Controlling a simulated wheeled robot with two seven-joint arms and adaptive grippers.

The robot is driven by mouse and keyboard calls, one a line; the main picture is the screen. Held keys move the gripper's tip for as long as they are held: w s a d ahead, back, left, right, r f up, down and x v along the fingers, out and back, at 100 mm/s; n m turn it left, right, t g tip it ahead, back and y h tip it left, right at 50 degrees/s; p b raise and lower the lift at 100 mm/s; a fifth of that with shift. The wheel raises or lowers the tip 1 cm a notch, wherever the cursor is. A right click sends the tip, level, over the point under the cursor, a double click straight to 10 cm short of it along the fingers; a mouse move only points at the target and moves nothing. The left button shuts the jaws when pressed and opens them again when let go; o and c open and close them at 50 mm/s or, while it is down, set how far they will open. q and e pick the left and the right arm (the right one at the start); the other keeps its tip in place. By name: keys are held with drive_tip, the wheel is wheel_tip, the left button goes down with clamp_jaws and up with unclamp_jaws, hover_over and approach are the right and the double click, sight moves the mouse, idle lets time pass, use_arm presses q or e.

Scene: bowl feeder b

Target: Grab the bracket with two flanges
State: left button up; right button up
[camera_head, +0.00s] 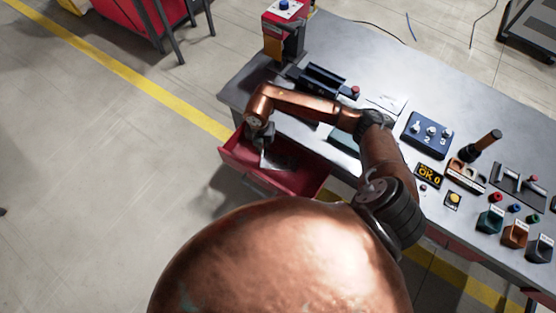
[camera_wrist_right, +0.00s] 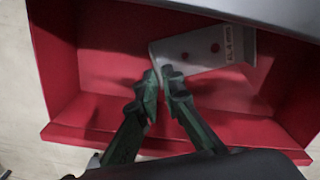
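The bracket is a pale grey metal plate with two red spots and a printed label; it lies in the red drawer and shows in the right wrist view (camera_wrist_right: 195,48) and the head view (camera_head: 278,161). My right gripper (camera_head: 262,143) reaches down into the drawer. In the wrist view its dark green fingers (camera_wrist_right: 161,82) converge at the bracket's lower left edge, with a narrow gap between the tips. I cannot tell whether the bracket's edge is gripped or only lies between the tips. My left gripper is not in view.
The red drawer (camera_head: 240,158) is pulled out from the grey workbench (camera_head: 400,75), and its walls surround the gripper. On the bench are a blue panel (camera_head: 427,134), a black-handled tool (camera_head: 482,145) and several small bins (camera_head: 515,234). The floor left of the drawer is clear.

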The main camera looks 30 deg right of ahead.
sight(279, 160)
drive_tip(key=shift+w+a+f, duration=0.15)
drive_tip(key=shift+a+f, duration=0.15)
drive_tip(key=shift+f, duration=0.45)
wheel_tip(279, 160, down, 5)
drive_tip(key=shift+r+b, duration=0.15)
drive_tip(key=shift+b, duration=0.25)
clamp_jaws()
